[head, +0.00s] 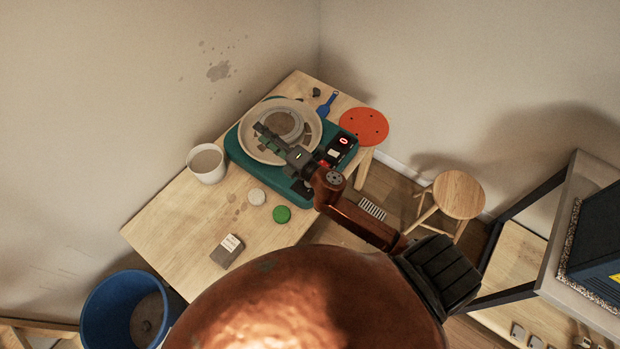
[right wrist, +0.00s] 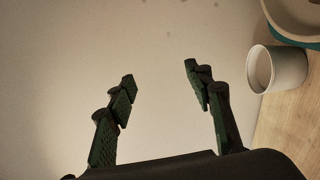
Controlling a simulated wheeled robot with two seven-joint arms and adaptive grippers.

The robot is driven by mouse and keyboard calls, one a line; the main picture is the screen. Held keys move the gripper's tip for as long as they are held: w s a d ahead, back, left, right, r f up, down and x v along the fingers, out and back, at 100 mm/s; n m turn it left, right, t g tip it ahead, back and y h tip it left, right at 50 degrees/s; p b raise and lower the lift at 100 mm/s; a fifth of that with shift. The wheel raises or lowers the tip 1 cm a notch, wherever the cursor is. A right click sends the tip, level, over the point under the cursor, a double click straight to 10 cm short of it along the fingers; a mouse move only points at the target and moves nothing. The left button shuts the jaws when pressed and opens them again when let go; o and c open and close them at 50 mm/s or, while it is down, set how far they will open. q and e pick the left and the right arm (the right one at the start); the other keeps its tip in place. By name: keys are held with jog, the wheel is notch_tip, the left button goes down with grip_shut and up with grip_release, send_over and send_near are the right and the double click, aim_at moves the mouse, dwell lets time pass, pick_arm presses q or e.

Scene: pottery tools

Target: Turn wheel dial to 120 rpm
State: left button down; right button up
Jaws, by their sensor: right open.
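The pottery wheel has a teal body (head: 240,150) and a pale round splash pan (head: 254,146), and stands on the wooden table. Its dark control panel (head: 348,150) has a small red-lit display (head: 342,141) that seems to read 0. A small red part (head: 323,163) shows beside my right wrist. I cannot make out the dial; my arm may hide it. My right gripper (head: 263,130) is over the pan, left of the panel. In the right wrist view its fingers (right wrist: 159,73) are apart with nothing between them. My left gripper is not in view.
A white bucket (head: 206,163), a pale disc (head: 256,196), a green disc (head: 282,214) and a grey block (head: 227,251) are on the table (head: 180,220). An orange-red round bat (head: 364,126) and a blue tool (head: 327,104) lie near the wheel. A stool (head: 459,195) stands to the right.

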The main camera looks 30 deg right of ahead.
jog(key=s+a+n+g+y, duration=0.2)
jog(key=a+n+g+y, duration=0.45)
jog(key=a+n, duration=0.65)
jog(key=s+a+f+n+g, duration=0.2)
jog(key=s+f+n+g, duration=0.2)
jog(key=f+n+g, duration=0.45)
jog(key=d+f+n+g+h, duration=0.1)
jog(key=d+f+n+h, duration=0.2)
jog(key=d, duration=0.5)
jog(key=s+d+f+n+g+h, duration=0.1)
jog(key=d+f+n+h, duration=0.2)
jog(key=d, duration=0.6)
jog(key=d+f+n+h, duration=0.3)
jog(key=d+h, duration=0.3)
jog(key=d, duration=0.3)
jog(key=shift+s+d+f+g+h, duration=0.2)
jog(key=shift+d+f+g+h, duration=0.05)
jog(key=shift+f+g+h, duration=0.15)
notch_tip(320, 180, down, 6)
jog(key=shift+p, duration=0.55)
jog(key=shift+f, duration=0.7)
